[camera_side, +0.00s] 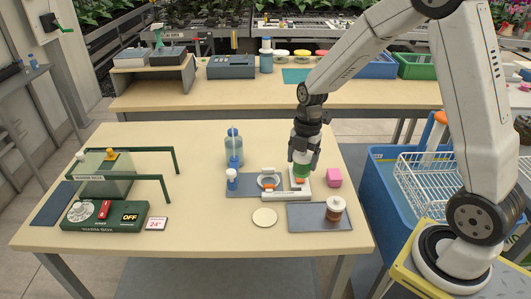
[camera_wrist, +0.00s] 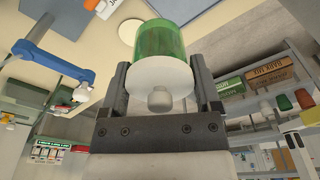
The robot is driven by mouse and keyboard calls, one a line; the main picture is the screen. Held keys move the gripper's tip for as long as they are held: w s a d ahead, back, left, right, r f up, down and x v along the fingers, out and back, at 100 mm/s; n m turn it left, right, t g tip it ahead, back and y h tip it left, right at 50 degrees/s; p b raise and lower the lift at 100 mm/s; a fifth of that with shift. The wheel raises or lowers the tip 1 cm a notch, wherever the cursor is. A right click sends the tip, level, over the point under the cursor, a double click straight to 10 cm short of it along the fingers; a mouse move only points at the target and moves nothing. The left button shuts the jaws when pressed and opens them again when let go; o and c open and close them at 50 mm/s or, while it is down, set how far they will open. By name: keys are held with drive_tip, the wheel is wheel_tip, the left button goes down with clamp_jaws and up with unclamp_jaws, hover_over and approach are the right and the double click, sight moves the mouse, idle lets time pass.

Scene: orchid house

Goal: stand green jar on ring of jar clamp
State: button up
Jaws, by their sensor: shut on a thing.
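My gripper (camera_side: 303,157) points down and is shut on the green jar (camera_side: 302,170), holding it upright above the work table. In the wrist view the green jar (camera_wrist: 162,38) sits between my two fingers, its white lid (camera_wrist: 160,76) and knob facing the camera. In the side view a white stand with an orange part (camera_side: 299,182), which looks like the jar clamp, is directly under the jar. I cannot tell whether the jar touches it. My gripper hides the jar's top in the side view.
A lidded brown jar (camera_side: 335,208) stands on a grey tray (camera_side: 303,222) in front.

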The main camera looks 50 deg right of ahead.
drive_tip(key=w+d+f, duration=0.1)
drive_tip(key=w+f, duration=0.3)
drive_tip(key=w, duration=0.5)
hover_over(268, 170)
drive_tip(key=s+a, duration=0.2)
drive_tip(key=shift+s+f, duration=0.2)
drive_tip(key=shift+f, duration=2.4)
drive_tip(key=shift+w+f, duration=0.15)
drive_tip(key=shift+f, duration=0.05)
drive_tip(key=shift+w+f, duration=0.1)
drive_tip(key=shift+f, duration=1.55)
drive_tip(key=shift+f, duration=0.1)
drive_tip(key=o, duration=1.2)
